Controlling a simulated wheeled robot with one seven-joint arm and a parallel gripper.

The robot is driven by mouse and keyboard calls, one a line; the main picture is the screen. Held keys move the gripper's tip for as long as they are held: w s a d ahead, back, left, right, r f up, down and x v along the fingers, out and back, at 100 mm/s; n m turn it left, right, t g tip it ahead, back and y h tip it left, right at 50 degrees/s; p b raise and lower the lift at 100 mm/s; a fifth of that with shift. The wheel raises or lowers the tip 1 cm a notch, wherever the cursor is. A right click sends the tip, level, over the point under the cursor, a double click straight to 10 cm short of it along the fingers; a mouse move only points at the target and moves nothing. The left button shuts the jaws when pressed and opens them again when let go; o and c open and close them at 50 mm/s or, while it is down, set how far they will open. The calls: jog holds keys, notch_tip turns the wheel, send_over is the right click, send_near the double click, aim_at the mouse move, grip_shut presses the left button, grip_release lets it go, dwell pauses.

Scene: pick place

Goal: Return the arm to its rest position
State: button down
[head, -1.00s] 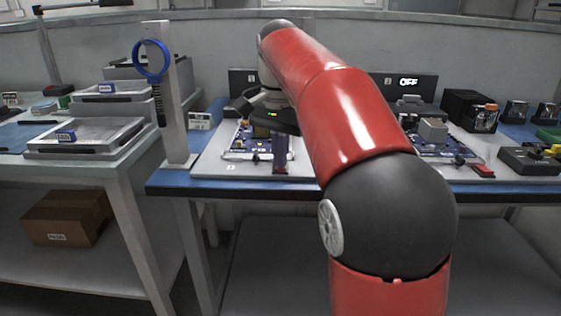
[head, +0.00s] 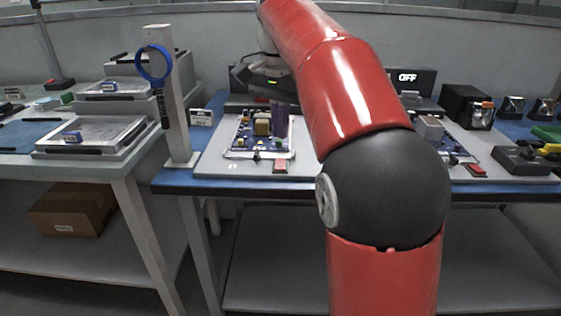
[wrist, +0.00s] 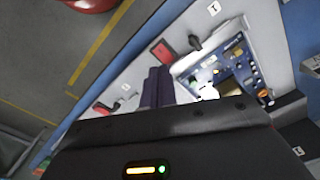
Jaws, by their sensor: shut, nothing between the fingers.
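My gripper (head: 279,132) hangs above the left circuit board (head: 240,140), its dark purple fingers pointing down. In the wrist view my gripper (wrist: 157,75) shows its two fingers together with nothing between them. The board lies on a pale panel (head: 212,160) on the blue-topped bench. It also shows in the wrist view (wrist: 240,62), beyond the fingers. My red arm crosses the middle of the head view and hides part of the bench and the panel behind it.
A post with a blue ring (head: 153,64) stands left of the panel. A second board (head: 455,150) lies right of my arm, near a black box (head: 466,106). A side table with trays (head: 95,135) is at left. A red switch (head: 280,166) sits at the panel's front.

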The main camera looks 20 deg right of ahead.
jog(key=shift+s, duration=0.35)
jog(key=s+f+n+t, duration=0.5)
jog(key=s+f+n, duration=0.4)
jog(key=s+f, duration=0.8)
jog(key=s, duration=0.4)
jog(key=shift+s+f+n+t, duration=0.15)
jog(key=shift+s+n+t, duration=0.1)
jog(key=shift+n+t, duration=0.05)
